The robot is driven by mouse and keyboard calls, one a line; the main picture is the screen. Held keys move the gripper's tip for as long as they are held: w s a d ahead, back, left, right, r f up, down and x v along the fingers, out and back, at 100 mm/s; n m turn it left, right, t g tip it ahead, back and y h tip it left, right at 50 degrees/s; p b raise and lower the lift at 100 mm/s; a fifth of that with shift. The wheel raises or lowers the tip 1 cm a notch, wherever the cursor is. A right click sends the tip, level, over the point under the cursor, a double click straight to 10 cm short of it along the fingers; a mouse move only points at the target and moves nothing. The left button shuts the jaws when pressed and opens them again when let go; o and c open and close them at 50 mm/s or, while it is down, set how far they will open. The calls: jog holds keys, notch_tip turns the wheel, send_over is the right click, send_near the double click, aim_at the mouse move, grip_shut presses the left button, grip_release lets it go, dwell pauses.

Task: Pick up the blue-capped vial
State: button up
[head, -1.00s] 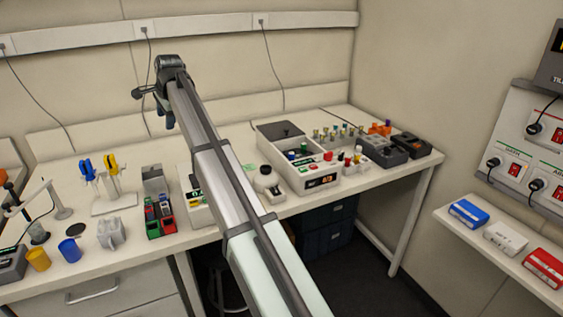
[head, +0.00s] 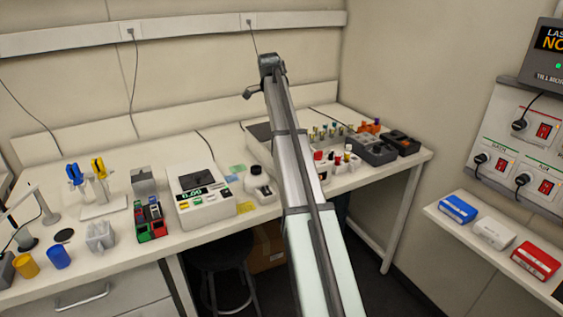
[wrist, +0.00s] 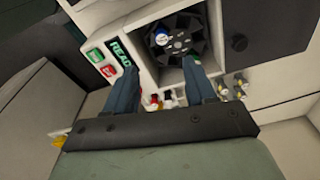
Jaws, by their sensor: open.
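The blue-capped vial (wrist: 157,41) sits at the edge of a round black rotor (wrist: 181,33) inside a white device (wrist: 147,72) in the wrist view. In the head view my arm hides the vial. My gripper (wrist: 160,66) is open, and nothing is held between its two dark fingers. The vial's cap appears beyond the fingertips, between their lines and nearer the left one.
The white device has a "READ" display (wrist: 121,53).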

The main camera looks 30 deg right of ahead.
jog(key=f, duration=0.4)
jog(key=d+f, duration=0.1)
jog(key=f, duration=0.8)
jog(key=shift+d, duration=0.3)
jog(key=shift+c, duration=0.4)
jog(key=c, duration=0.8)
notch_tip(320, 180, up, 10)
jog(key=shift+f, duration=0.1)
jog(key=s+d, duration=0.3)
jog(key=d, duration=0.6)
jog(key=s+d+f, duration=0.1)
jog(key=s+d, duration=0.2)
jog(key=d, duration=0.6)
jog(key=s+d+f, duration=0.1)
jog(key=s+d, duration=0.2)
jog(key=d, duration=0.6)
jog(key=shift+s+d+f, duration=0.15)
jog(key=shift+s+d, duration=0.2)
jog(key=shift+d, duration=0.05)
